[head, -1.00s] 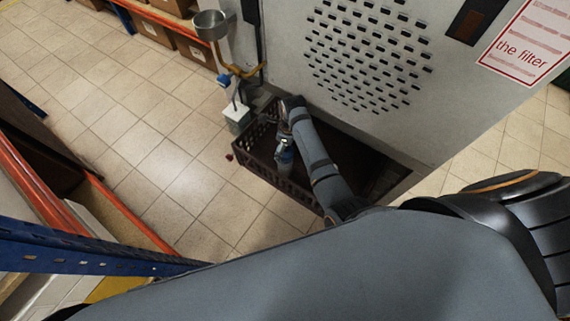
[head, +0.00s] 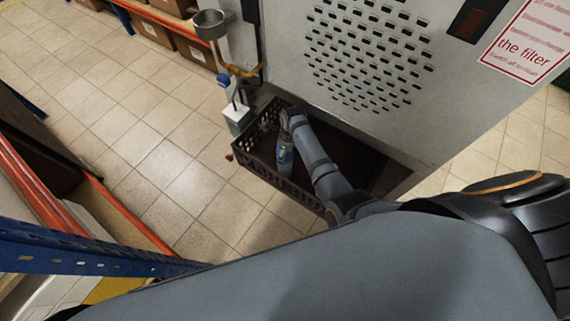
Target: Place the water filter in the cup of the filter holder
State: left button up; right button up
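A grey round cup (head: 211,19), which looks like the cup of the filter holder, is fixed at the upper left of the machine and shows no filter in it. A slim bottle-like thing with a blue label (head: 285,157), possibly the water filter, stands roughly upright in a dark crate (head: 272,178). My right gripper (head: 287,117) is low over the crate, close to the top of this thing. The fingers are too small and dark to show whether they are open or touch it. My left gripper is out of view.
The crate stands against the grey machine (head: 440,120) with its round pattern of slots. Orange and blue shelving (head: 60,210) borders the left.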

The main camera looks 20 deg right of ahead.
jog(key=shift+r, duration=0.1)
grip_shut()
